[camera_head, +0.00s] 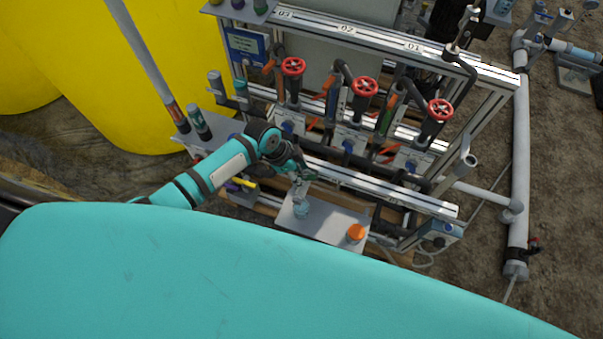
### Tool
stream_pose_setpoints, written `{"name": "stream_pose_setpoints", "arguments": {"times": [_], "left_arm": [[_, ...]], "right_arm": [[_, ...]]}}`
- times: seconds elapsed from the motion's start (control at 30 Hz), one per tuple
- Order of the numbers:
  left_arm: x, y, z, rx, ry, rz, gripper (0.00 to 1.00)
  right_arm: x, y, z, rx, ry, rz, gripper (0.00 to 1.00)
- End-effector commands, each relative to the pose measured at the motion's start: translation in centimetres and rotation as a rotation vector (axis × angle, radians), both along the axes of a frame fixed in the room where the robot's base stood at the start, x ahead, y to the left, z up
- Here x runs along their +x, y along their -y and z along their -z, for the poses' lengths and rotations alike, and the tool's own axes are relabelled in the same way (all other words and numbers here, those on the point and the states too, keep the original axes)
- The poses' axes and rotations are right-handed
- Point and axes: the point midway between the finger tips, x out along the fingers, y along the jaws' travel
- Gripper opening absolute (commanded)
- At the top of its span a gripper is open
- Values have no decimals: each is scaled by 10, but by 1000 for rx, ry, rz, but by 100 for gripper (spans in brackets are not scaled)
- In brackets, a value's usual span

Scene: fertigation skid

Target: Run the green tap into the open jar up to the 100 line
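My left arm comes in from the left, and its gripper (303,175) is at the front of the skid, just above a small clear jar (302,209). The jar stands on a grey shelf (325,226); its 100 line and any liquid are too small to make out. An orange lid (356,233) lies on the same shelf, to the right of the jar. The gripper covers the place above the jar, so I cannot make out the green tap or whether the fingers are closed on it. My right gripper is not in view.
A yellow-handled tap (243,183) shows left of the gripper. Three red handwheels (365,87) stand on the skid above. Yellow tanks (170,60) are at the left, and a grey upright pipe (519,150) is at the right. My teal body fills the foreground.

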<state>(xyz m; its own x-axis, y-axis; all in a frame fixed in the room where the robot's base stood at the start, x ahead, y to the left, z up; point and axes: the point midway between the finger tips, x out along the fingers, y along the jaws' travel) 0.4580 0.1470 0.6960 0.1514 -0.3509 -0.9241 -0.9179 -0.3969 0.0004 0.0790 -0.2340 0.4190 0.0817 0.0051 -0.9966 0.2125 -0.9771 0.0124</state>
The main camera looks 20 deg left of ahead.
Motion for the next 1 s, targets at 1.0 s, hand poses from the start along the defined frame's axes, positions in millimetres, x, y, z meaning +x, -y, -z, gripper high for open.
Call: {"name": "stream_pose_setpoints", "arguments": {"times": [1.0], "left_arm": [[4, 4, 14, 2, 2, 36, 0]], "right_arm": [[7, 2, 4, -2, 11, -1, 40]]}}
